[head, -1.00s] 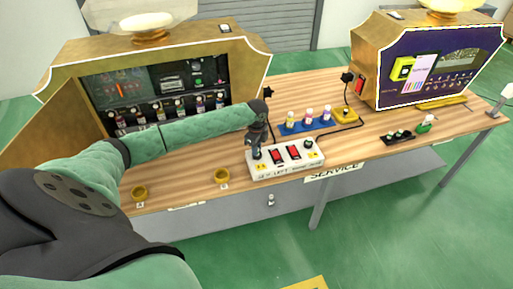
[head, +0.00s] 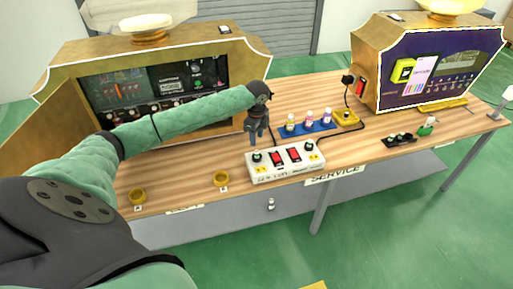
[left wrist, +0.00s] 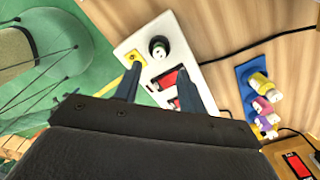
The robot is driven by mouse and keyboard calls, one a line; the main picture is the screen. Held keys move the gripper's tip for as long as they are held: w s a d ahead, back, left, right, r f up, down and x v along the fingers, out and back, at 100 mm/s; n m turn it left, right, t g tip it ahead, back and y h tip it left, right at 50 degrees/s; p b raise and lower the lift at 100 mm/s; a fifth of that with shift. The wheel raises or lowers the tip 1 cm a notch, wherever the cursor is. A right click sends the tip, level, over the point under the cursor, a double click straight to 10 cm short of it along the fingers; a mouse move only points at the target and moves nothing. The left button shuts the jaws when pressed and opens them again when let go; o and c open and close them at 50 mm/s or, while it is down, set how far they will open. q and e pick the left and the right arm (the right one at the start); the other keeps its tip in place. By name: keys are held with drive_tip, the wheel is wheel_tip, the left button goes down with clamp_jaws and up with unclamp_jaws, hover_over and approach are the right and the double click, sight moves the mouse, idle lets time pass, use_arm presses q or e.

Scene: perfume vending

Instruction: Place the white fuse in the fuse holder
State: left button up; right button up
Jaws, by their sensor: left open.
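A white power box (head: 290,172) with two red switches, a black round knob near each end and small yellow plates lies near the table's front edge. Its left end also shows in the left wrist view (left wrist: 137,41). My left gripper (head: 257,141) is open and empty, pointing down just above and behind the box's left knob (head: 257,157). In the left wrist view its fingers (left wrist: 158,88) are apart over the box, near the black knob. My right gripper is out of view.
A blue rack (head: 309,133) with three small bottles stands behind the box, beside a yellow block (head: 346,118). Black cables run nearby. Large machines stand at both sides. A green bottle (head: 427,130) is beside the black tray.

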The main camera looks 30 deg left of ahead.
use_arm(q)
wheel_tip(320, 180, up, 4)
drive_tip(key=shift+r+b, duration=0.1)
drive_tip(key=shift+b, duration=0.3)
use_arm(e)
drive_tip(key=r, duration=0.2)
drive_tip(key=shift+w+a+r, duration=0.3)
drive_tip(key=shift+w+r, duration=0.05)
use_arm(q)
drive_tip(key=s+d+f+n+t+h, duration=0.1)
drive_tip(key=s+d+f+n, duration=0.1)
drive_tip(key=s+d+f, duration=0.75)
drive_tip(key=s+d+f+n+t+h, duration=0.15)
drive_tip(key=s+d+f, duration=0.45)
drive_tip(key=d, duration=0.7)
drive_tip(key=s+r+n+t+y, duration=0.1)
drive_tip(key=s+n+y, duration=0.1)
drive_tip(key=s+n, duration=1.5)
drive_tip(key=s+d+f+m, duration=0.1)
drive_tip(key=s+f, duration=0.2)
drive_tip(key=f, duration=1)
drive_tip(key=s+d+f+m+g, duration=0.1)
drive_tip(key=s+f, duration=0.3)
drive_tip(key=f, duration=1)
drive_tip(key=s+d+f+m+g, duration=0.1)
drive_tip(key=s+f+m, duration=0.2)
drive_tip(key=f, duration=1.1)
drive_tip(key=shift+s+d+f, duration=0.2)
drive_tip(key=shift+s+d, duration=0.1)
